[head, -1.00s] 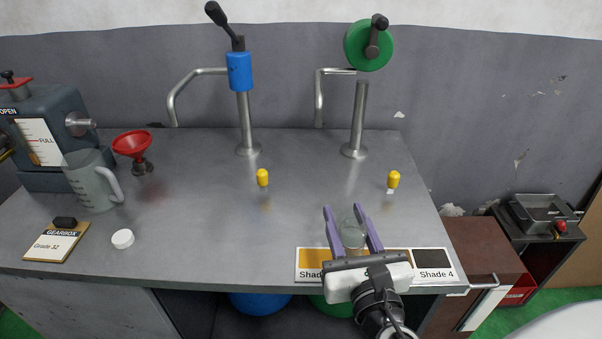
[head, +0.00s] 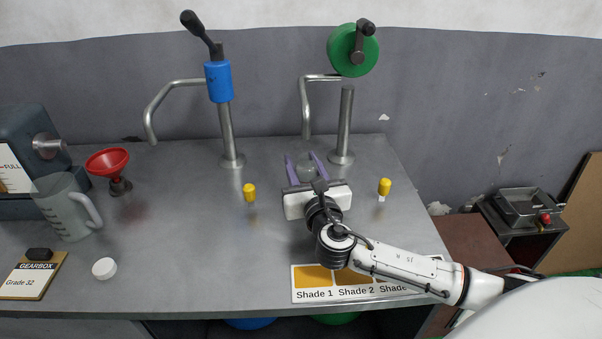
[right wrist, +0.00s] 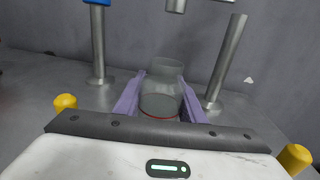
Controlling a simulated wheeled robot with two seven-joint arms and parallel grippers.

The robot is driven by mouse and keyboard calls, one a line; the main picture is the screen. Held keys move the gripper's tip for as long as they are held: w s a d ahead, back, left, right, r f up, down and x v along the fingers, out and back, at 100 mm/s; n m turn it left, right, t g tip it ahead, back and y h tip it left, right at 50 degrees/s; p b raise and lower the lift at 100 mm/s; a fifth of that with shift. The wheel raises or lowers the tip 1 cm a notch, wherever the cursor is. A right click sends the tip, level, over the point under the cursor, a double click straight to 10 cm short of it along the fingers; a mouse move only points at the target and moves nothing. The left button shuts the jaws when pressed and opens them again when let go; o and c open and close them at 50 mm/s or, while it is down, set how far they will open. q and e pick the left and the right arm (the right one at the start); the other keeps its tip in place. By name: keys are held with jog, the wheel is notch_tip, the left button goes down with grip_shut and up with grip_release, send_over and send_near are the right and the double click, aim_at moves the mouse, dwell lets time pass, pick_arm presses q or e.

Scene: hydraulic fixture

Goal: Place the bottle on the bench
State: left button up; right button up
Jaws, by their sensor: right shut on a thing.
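A clear glass bottle (right wrist: 161,88) with a red ring near its lower part stands between the purple fingers of my right gripper (head: 306,166) in the right wrist view. The gripper is shut on it. In the head view the bottle (head: 309,165) is mostly hidden behind the gripper, over the back part of the grey bench (head: 190,265), below the spout of the green-wheeled tap. I cannot tell whether its base touches the bench. My left gripper is not in view.
A blue-handled tap (head: 219,82) and a green-wheeled tap (head: 353,50) rise at the back. Yellow caps (head: 249,191) (head: 384,187) flank my right arm. A jug (head: 68,208), red funnel (head: 107,163) and white cap (head: 104,268) stand left. A shade card (head: 313,282) lies at the front.

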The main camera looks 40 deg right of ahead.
jog(key=shift+w+d, duration=0.1)
jog(key=shift+w, duration=0.3)
jog(key=shift+f, duration=0.15)
jog(key=shift+f+b, duration=0.35)
jog(key=shift+f, duration=1.2)
jog(key=shift+f, duration=0.15)
jog(key=o, duration=1)
jog(key=shift+o, duration=0.2)
